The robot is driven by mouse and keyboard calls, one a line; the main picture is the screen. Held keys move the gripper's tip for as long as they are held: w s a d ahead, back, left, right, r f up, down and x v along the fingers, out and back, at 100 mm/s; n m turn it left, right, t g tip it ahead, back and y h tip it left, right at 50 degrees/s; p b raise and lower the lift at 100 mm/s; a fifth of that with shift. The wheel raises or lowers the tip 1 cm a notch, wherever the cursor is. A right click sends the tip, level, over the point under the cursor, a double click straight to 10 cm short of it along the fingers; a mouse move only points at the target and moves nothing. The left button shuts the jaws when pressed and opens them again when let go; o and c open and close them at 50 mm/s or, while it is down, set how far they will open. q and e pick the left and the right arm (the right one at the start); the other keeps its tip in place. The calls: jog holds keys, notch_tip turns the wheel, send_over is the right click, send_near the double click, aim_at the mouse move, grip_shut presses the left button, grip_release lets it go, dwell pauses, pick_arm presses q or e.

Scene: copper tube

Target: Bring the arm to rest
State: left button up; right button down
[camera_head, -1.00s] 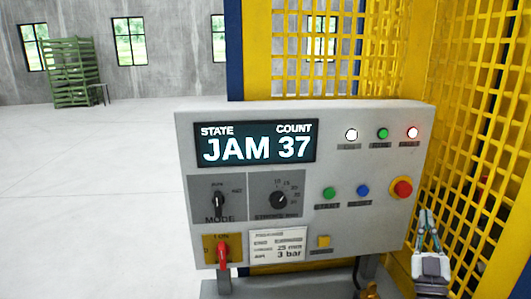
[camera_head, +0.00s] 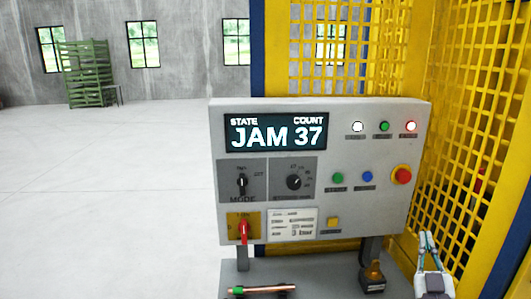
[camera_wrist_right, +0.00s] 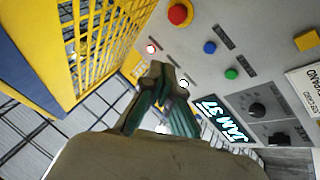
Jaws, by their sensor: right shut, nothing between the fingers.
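My right gripper (camera_head: 427,240) is at the lower right of the head view, beside the lower right corner of the control panel (camera_head: 388,223) and in front of the yellow mesh. Its fingers point up and meet at the tips, with nothing between them. In the right wrist view the same gripper (camera_wrist_right: 162,72) is shut, with the panel on the right of the picture. My left gripper is not in view. The panel's display (camera_head: 275,132) reads JAM 37.
A yellow mesh guard (camera_head: 468,120) stands close on the right. A copper tube (camera_head: 262,290) with a green end lies on a grey surface below the panel. A red emergency button (camera_head: 401,176) and a red switch (camera_head: 244,230) stick out. Open floor lies left.

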jog(key=s+a+f+g+y, duration=0.2)
jog(key=s+a+f+g, duration=0.35)
jog(key=f, duration=0.45)
jog(key=s+a+f+g+y, duration=0.2)
jog(key=s+a+f+g, duration=0.2)
jog(key=s+f+g, duration=0.45)
jog(key=s+a+f+n+g+y, duration=0.1)
jog(key=s+a+f+g, duration=0.25)
jog(key=s, duration=0.55)
jog(key=s+a+f+g+y, duration=0.1)
jog(key=s+a+f+g, duration=0.3)
jog(key=s, duration=0.6)
notch_tip(320, 180, down, 29)
jog(key=d+b, duration=0.1)
jog(key=b, duration=0.3)
pick_arm(q)
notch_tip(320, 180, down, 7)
jog(key=b, duration=0.2)
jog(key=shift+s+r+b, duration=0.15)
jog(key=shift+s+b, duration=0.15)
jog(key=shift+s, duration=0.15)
pick_arm(e)
jog(key=s+d+f, duration=0.3)
jog(key=s+f, duration=1.5)
jog(key=f, duration=0.2)
jog(key=shift+f+g+h, duration=0.3)
jog(key=shift+g, duration=0.05)
